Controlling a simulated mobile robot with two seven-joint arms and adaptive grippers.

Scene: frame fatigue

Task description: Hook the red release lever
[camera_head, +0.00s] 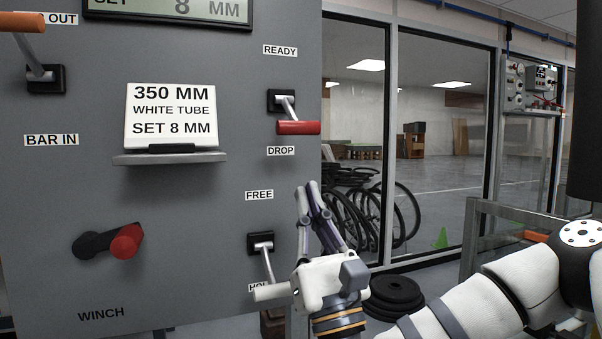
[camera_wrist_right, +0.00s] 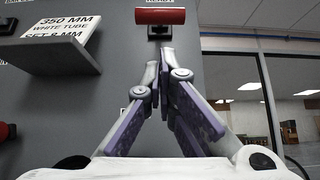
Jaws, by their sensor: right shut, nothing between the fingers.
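The release lever has a red cylindrical handle (camera_head: 298,128) on a pale arm, mounted on the grey panel between the READY and DROP labels. The handle lies nearer the DROP label. In the right wrist view the red handle (camera_wrist_right: 160,16) is at the top, beyond the fingertips. My right gripper (camera_head: 308,187) points up, below the lever and apart from it. In the right wrist view its fingers (camera_wrist_right: 163,58) are shut together with nothing between them. My left gripper is not in view.
A lever with a white handle (camera_head: 270,292) sits low on the panel, beside my right gripper. A card shelf (camera_head: 170,158) and a red winch knob (camera_head: 126,241) are further left. Window frames and bicycle wheels (camera_head: 370,215) lie beyond the panel's right edge.

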